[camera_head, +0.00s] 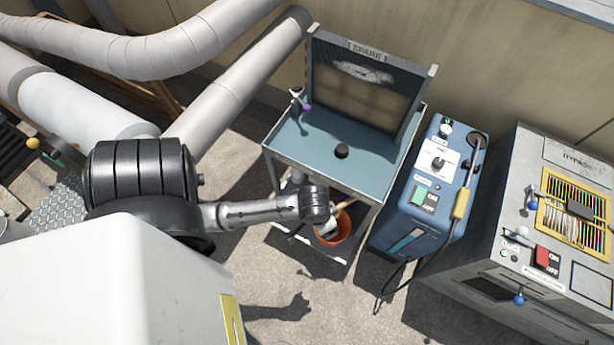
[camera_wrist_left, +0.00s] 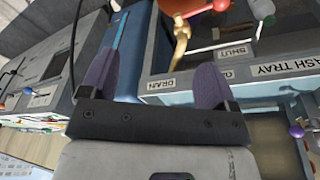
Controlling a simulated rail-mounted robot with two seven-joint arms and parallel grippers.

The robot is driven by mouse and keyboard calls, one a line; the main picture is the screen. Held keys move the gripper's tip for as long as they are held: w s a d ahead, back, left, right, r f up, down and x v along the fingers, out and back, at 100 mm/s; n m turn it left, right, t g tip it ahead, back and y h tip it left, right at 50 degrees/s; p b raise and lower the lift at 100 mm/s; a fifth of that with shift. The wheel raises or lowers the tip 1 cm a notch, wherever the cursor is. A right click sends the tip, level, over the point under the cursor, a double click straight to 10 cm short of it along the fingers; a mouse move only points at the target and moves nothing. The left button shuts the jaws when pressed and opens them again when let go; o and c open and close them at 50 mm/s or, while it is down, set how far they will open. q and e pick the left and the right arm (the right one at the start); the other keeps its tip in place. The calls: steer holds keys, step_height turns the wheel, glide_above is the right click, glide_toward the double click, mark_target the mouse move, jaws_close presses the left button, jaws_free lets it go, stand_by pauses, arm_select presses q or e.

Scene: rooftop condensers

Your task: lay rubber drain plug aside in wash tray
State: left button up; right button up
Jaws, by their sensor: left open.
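The rubber drain plug is probably the small round black piece (camera_head: 342,151) lying on the blue top of the tray stand (camera_head: 375,178) in the head view. I cannot make it out in the left wrist view. A label reading WASH TRAY (camera_wrist_left: 268,70) and one reading DRAIN (camera_wrist_left: 166,84) show on the stand in the wrist view. My left gripper (camera_wrist_left: 155,80) is open, with two purple-grey fingers and nothing between them. In the head view my left wrist is at the stand's near edge, short of the black piece; its fingers are hidden there. My right gripper is not in view.
An orange bucket (camera_head: 341,228) with a wooden handle stands on the lower shelf. A purple-knobbed fitting (camera_head: 307,107) rises at the tray's left. The SPARE panel (camera_head: 372,75) stands behind. A blue unit (camera_head: 413,205) and grey bypass cabinet (camera_head: 500,215) are right; pipes (camera_head: 150,55) left.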

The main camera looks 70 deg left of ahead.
arm_select(q)
steer(key=s+d+r+m+t, duration=0.1)
steer(key=s+d+r+m, duration=0.3)
steer(key=s+r, duration=0.2)
steer(key=shift+s+d, duration=0.15)
steer(key=shift+d, duration=0.15)
step_height(320, 180, down, 37)
steer(key=b, duration=3.7)
steer(key=shift+r, duration=0.1)
steer(key=shift+c, duration=0.4)
